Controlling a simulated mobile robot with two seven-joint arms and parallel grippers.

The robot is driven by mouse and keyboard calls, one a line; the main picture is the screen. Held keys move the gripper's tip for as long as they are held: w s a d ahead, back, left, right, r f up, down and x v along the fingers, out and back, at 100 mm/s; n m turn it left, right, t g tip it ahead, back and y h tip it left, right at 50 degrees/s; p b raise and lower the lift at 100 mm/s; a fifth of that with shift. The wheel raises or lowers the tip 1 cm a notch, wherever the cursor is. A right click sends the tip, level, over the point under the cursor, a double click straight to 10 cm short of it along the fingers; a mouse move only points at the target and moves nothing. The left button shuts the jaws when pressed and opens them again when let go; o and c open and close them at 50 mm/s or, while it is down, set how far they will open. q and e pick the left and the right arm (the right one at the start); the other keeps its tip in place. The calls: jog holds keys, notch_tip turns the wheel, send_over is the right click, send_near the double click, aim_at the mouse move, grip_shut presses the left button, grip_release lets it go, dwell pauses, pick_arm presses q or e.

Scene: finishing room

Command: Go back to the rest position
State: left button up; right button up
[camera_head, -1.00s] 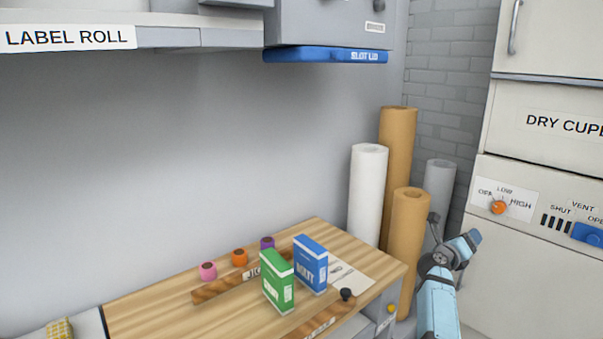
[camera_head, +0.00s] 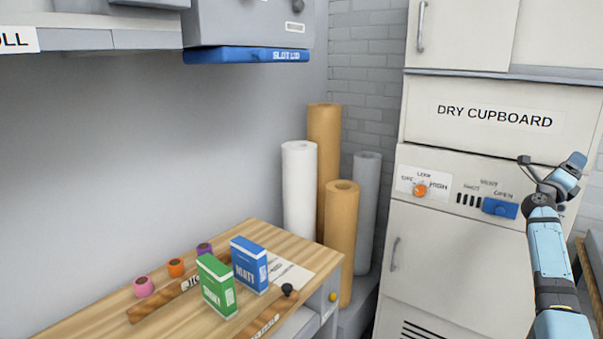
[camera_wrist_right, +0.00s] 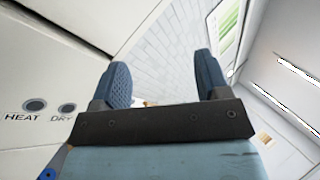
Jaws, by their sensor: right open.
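My right arm rises at the right of the head view, with its gripper (camera_head: 531,168) raised in front of the dry cupboard (camera_head: 478,236). In the right wrist view the two dark blue fingers of the right gripper (camera_wrist_right: 160,88) stand wide apart with nothing between them. Past the fingers there is a pale brick wall (camera_wrist_right: 165,60), and the cupboard panel marked HEAT and DRY (camera_wrist_right: 45,130) lies to the left. My left gripper does not show in either view.
A wooden bench (camera_head: 90,325) holds a green box (camera_head: 217,287), a blue box (camera_head: 249,265) and small pink, orange and purple rolls. Tall paper rolls (camera_head: 341,240) stand beyond its right end. A blue slot lid (camera_head: 245,56) is above. A table edge (camera_head: 590,262) shows at far right.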

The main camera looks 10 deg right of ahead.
jog(key=s+d+r+g+h, duration=0.1)
jog(key=s+d+r, duration=0.3)
jog(key=r, duration=0.1)
jog(key=w+a+f+n+t+y, duration=0.3)
jog(key=a+f+n+t+y, duration=0.6)
jog(key=a+f+n, duration=0.55)
jog(key=w+a+f+n+t+y, duration=0.2)
jog(key=a+f+n+t+y, duration=0.5)
jog(key=a+f+n+y, duration=0.7)
jog(key=s+a+f+n+g+y, duration=0.1)
jog(key=s+a+f+n+g, duration=0.3)
jog(key=s+a+f+n, duration=0.35)
jog(key=s+a+f+n+g+y, duration=0.25)
jog(key=s+a+f+n, duration=0.3)
jog(key=a+f, duration=0.4)
jog(key=s+a+f+n+g, duration=0.3)
jog(key=s+a+f, duration=0.2)
jog(key=s, duration=0.5)
jog(key=s+a+f+n+g, duration=0.25)
jog(key=s+a+f, duration=0.3)
jog(key=s, duration=0.45)
jog(key=a+r+m+t, duration=0.1)
jog(key=a+m, duration=0.4)
jog(key=a, duration=0.8)
notch_tip(320, 180, up, 10)
jog(key=p, duration=0.9)
jog(key=shift+w+a+f+p, duration=0.2)
jog(key=shift+w+a+p, duration=0.1)
jog(key=shift+w+p, duration=0.1)
jog(key=shift+y, duration=0.25)
